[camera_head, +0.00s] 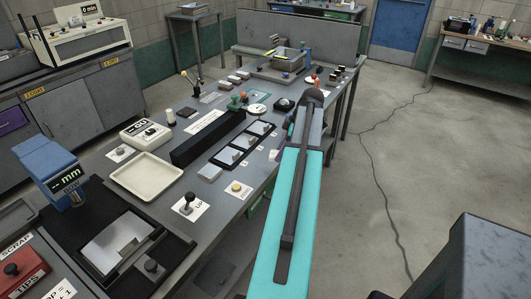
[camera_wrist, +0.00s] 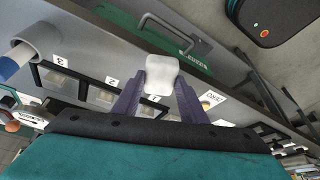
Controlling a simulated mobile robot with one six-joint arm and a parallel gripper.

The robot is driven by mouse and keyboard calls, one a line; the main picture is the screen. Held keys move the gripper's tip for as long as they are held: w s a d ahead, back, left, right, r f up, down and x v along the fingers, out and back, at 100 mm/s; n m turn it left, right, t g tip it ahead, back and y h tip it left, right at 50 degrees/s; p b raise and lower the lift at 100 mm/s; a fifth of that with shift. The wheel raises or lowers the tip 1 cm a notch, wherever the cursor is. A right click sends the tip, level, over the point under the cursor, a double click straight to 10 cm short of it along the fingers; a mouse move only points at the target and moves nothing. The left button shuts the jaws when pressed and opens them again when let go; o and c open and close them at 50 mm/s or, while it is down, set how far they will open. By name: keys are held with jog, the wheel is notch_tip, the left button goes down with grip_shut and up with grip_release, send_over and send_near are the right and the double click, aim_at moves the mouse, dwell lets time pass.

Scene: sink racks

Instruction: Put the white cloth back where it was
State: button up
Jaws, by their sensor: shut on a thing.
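In the wrist view, the white cloth (camera_wrist: 161,75) is a small, pale, rounded bundle between the tips of the purple fingers of my gripper (camera_wrist: 159,88). The gripper is shut on it and holds it over the bench's edge side, near the label 1. The cloth hides what lies directly behind it. In the head view my teal arm reaches away along the bench's right edge. I cannot make out the cloth there.
Three dark-framed slots (camera_head: 245,145) sit on the bench beside a long black block (camera_head: 208,137). Small items crowd the far bench. Open floor (camera_head: 400,150) lies to the right.

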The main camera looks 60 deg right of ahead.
jog(key=w, duration=0.2)
jog(key=w+p, duration=0.1)
jog(key=w, duration=0.1)
jog(key=w+a, duration=0.1)
jog(key=w, duration=0.1)
jog(key=shift+w+f+p, duration=0.2)
jog(key=shift+f+p, duration=0.05)
jog(key=shift+p, duration=0.1)
jog(key=shift+f, duration=0.2)
jog(key=shift+f+p, duration=0.85)
jog(key=shift+f, duration=0.75)
jog(key=shift+f, duration=0.15)
jog(key=o, duration=1)
jog(key=shift+r, duration=0.2)
